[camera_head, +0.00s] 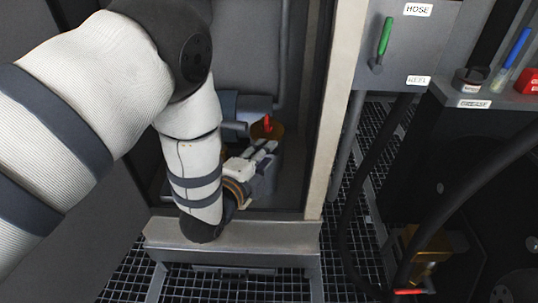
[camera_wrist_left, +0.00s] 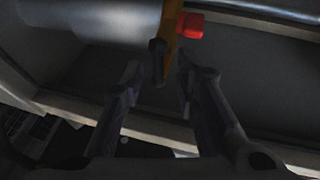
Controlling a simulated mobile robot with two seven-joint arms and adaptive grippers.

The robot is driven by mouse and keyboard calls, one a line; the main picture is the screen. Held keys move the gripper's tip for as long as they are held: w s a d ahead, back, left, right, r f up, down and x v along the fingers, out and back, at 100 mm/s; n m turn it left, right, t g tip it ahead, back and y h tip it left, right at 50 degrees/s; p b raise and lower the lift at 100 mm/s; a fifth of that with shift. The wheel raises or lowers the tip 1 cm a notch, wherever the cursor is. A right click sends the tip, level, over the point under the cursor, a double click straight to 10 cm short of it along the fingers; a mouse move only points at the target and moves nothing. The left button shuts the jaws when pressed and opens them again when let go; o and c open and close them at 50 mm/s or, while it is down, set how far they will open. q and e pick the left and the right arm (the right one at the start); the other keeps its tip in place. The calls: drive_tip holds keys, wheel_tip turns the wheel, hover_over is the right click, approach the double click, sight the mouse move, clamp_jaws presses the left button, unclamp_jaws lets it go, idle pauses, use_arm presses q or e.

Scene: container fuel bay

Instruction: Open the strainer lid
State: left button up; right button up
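The strainer shows in the head view as a brass-coloured body (camera_head: 276,134) with a red knob (camera_head: 267,124), inside the grey bay behind my left gripper. My left gripper (camera_head: 268,148) is just in front of it and hides much of it. In the left wrist view the two fingers (camera_wrist_left: 158,66) are apart, with nothing clearly held. A narrow brass-coloured part (camera_wrist_left: 172,35) with a dark end lies ahead, between the fingertips; the red knob (camera_wrist_left: 190,27) is beside it. I cannot tell whether the fingers touch it, or how the lid sits. My right gripper is not in view.
A pale post (camera_head: 343,110) bounds the bay on the right, and a grey sill (camera_head: 235,235) runs along its front. Right of the post are a panel with a green handle (camera_head: 385,36), dark hoses (camera_head: 460,170) and a shelf with a grease tin (camera_head: 470,80). The floor is grating.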

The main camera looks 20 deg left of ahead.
sight(267, 136)
use_arm(q)
drive_tip(key=shift+x, duration=1.4)
drive_tip(key=shift+s, duration=0.1)
clamp_jaws()
